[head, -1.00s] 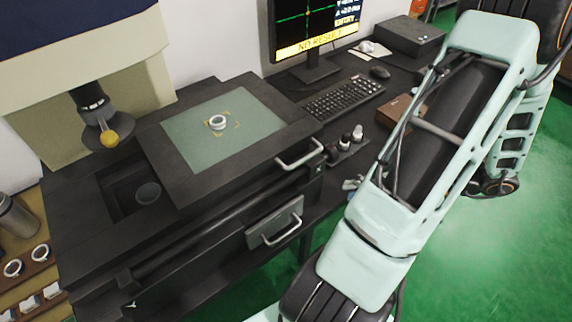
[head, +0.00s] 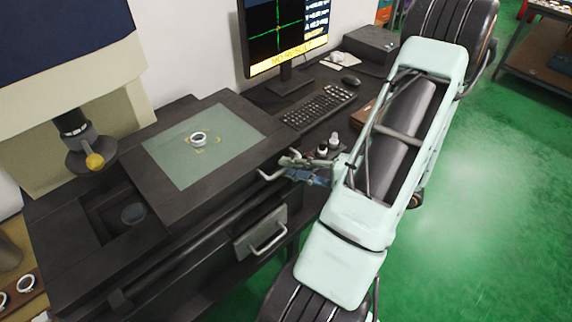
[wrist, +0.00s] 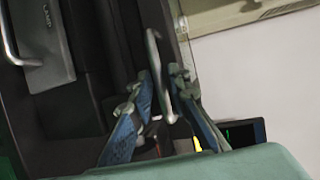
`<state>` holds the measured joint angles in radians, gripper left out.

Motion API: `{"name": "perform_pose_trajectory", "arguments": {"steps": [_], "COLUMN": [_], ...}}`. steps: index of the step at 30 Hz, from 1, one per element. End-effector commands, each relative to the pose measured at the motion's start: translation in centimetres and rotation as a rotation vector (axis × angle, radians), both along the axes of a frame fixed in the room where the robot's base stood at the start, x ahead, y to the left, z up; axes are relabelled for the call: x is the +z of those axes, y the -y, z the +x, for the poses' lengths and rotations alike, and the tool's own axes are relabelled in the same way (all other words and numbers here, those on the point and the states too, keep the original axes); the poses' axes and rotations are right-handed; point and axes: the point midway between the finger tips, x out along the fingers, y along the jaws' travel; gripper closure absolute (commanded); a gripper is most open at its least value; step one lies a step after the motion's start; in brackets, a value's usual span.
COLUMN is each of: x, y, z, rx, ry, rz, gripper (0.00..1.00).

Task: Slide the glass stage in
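The glass stage (head: 178,165) is a greenish pane in a dark frame on top of the dark machine body. A pale bearing ring (head: 199,139) lies on the glass inside yellow corner marks. The stage's metal handle (head: 270,174) sticks out at its front right edge; it also shows in the wrist view (wrist: 154,60). My gripper (head: 287,164) is at this handle. In the wrist view my gripper (wrist: 155,80) has its two fingers apart, with the handle between them. Contact with the handle cannot be made out.
The machine's lens head (head: 85,145) with a yellow knob hangs left of the stage, above a round recess (head: 133,214). A lower panel with a handle (head: 262,238) is below. Small bottles (head: 334,140), a keyboard (head: 318,106) and a monitor (head: 285,35) stand on the right.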

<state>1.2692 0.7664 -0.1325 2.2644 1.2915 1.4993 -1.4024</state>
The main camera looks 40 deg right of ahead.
Motion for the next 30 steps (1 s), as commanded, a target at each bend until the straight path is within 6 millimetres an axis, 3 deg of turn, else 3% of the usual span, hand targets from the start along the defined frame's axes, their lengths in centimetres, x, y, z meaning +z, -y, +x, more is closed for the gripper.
{"name": "perform_pose_trajectory", "arguments": {"steps": [5,13,18,30], "x": [-0.23,-0.32,-0.31,-0.30], "y": [-0.65,-0.69,-0.68,-0.66], "z": [1.12,1.27,1.26,1.23], "rx": [0.001,-0.001,-0.001,0.000], "ry": [0.000,-0.001,-0.001,-0.001], "rz": [0.001,0.000,0.000,0.000], "gripper": [0.83,0.83,1.00,1.00]}}
